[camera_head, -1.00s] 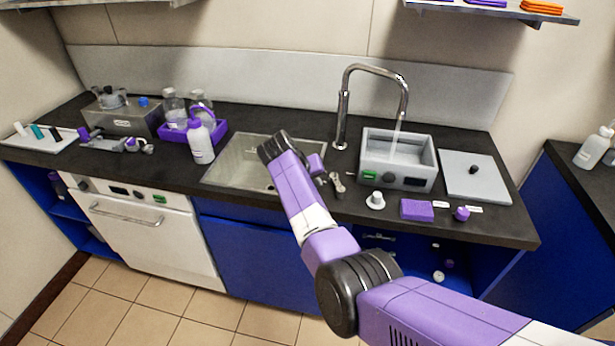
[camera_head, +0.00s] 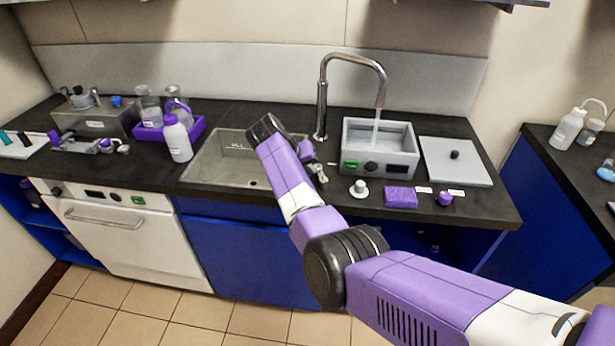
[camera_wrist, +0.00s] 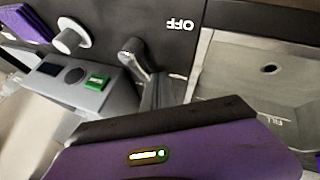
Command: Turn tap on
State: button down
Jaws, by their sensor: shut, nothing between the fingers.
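The chrome gooseneck tap (camera_head: 322,95) stands behind the counter's middle. Its spout is over the grey water bath (camera_head: 405,170), and a pale stream shows below it. A small metal lever (camera_wrist: 135,55) stands on the black counter between the sink and the bath, beside an "OFF" label (camera_wrist: 182,24) in the wrist view. In the head view the lever (camera_head: 319,172) shows just right of my forearm. My gripper (camera_wrist: 170,135) is shut and empty, close to the lever. Its fingertips are mostly hidden, so I cannot tell whether they touch it.
The sink (camera_head: 215,165) lies left of the lever. A white knob-shaped piece (camera_head: 359,188), a purple sponge (camera_head: 400,197) and a small purple cap (camera_head: 445,198) are along the front edge. A purple crate (camera_head: 196,128) with bottles stands left of the sink.

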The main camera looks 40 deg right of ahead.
jog(key=b, duration=0.1)
jog(key=m+b, duration=0.1)
jog(key=b, duration=0.1)
jog(key=shift+w+d+f+g, duration=0.15)
jog(key=shift+d+f+g, duration=0.1)
jog(key=shift+d+g, duration=0.15)
jog(key=shift+d+r+m+b, duration=0.25)
jog(key=shift+d+m+b, duration=0.05)
jog(key=shift+d+m, duration=0.1)
jog(key=shift+a, duration=0.1)
